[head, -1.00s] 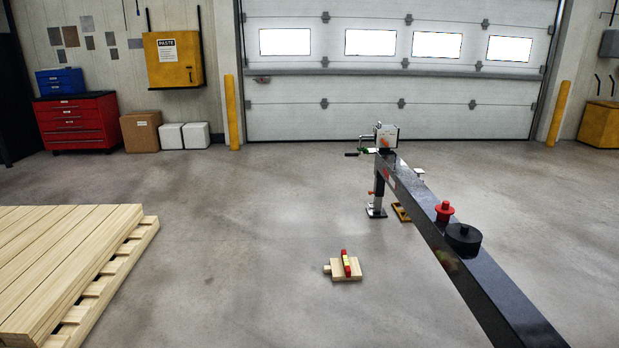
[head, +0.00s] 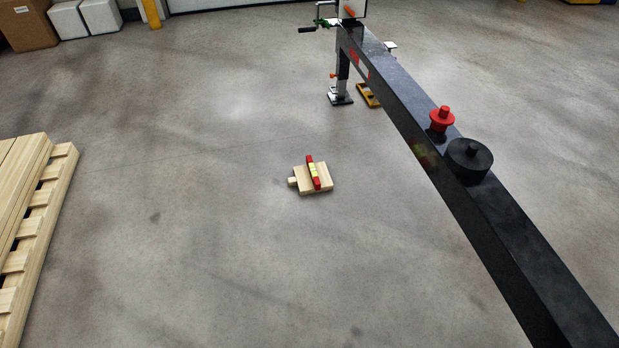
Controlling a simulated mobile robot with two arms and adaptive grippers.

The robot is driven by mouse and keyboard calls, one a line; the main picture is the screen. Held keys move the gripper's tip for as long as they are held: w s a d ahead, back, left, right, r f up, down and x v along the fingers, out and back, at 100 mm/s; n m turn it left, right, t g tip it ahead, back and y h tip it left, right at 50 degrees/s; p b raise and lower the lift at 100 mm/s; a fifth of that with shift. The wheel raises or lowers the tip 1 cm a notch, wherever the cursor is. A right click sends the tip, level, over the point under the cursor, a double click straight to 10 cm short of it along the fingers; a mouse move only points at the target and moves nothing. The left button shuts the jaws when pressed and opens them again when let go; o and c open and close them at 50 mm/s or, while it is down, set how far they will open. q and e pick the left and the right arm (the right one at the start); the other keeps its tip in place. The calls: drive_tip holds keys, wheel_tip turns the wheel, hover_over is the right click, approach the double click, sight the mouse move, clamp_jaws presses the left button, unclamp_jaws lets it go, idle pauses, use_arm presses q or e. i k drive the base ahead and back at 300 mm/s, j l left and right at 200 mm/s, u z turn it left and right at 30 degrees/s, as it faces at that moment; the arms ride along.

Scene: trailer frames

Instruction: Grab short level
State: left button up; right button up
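The short level (head: 313,172) is a small red bar with a yellow middle. It lies across a light wooden block (head: 324,183) on the concrete floor, near the middle of the head view. The block has a small wooden stub sticking out on its left side. Neither of my grippers is in the head view.
A black trailer frame beam (head: 480,207) runs from the top centre to the lower right, with a red knob (head: 441,120) and a black round cap (head: 469,157) on it. A jack foot (head: 340,97) stands beyond the level. A wooden pallet stack (head: 40,215) is at left. The floor around the block is clear.

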sight(308, 160)
drive_tip(key=i, duration=0.1)
drive_tip(key=i+j+z, duration=0.1)
drive_tip(key=z, duration=0.25)
drive_tip(key=i+j+z, duration=0.15)
drive_tip(key=z, duration=0.2)
drive_tip(key=i+j+z, duration=0.2)
drive_tip(key=i+j, duration=0.15)
drive_tip(key=j, duration=0.25)
drive_tip(key=i+j+z, duration=0.15)
drive_tip(key=j, duration=0.15)
drive_tip(key=i+j+z, duration=0.1)
drive_tip(key=j, duration=0.25)
drive_tip(key=i+j+z, duration=0.1)
drive_tip(key=j, duration=0.2)
drive_tip(key=i+j+z, duration=0.1)
drive_tip(key=j, duration=0.25)
drive_tip(key=i, duration=0.1)
